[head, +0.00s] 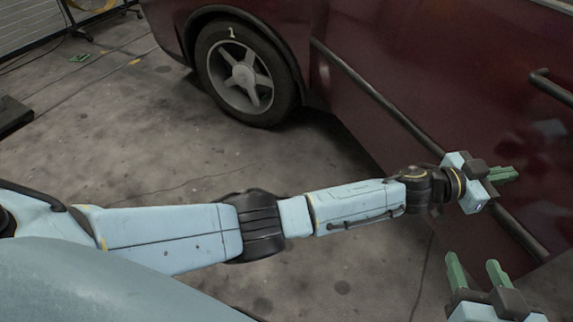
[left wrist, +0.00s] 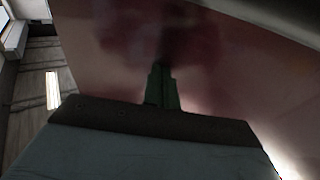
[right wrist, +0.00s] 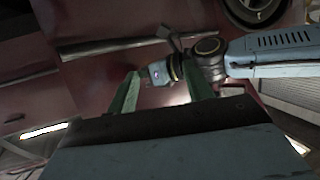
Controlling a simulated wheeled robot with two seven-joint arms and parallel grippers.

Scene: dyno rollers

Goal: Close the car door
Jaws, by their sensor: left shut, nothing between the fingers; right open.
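The dark red car door (head: 400,65) fills the right of the head view, with a black handle (head: 552,88) near the right edge and a dark trim strip (head: 375,95) running down it. It slants towards me; I cannot tell how far it stands open. My left gripper (head: 514,174) is shut and empty, its fingertips close in front of the door's lower part; contact cannot be told. In the left wrist view its fingers (left wrist: 162,85) point at the red panel. My right gripper (head: 474,268) is open and empty, lower and nearer to me. The right wrist view shows its spread fingers (right wrist: 160,90) and the door beyond.
The car's front wheel (head: 243,75), marked 1, stands left of the door. Bare concrete floor (head: 150,140) lies clear to the left and below. A dark low block (head: 12,115) is at the left edge.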

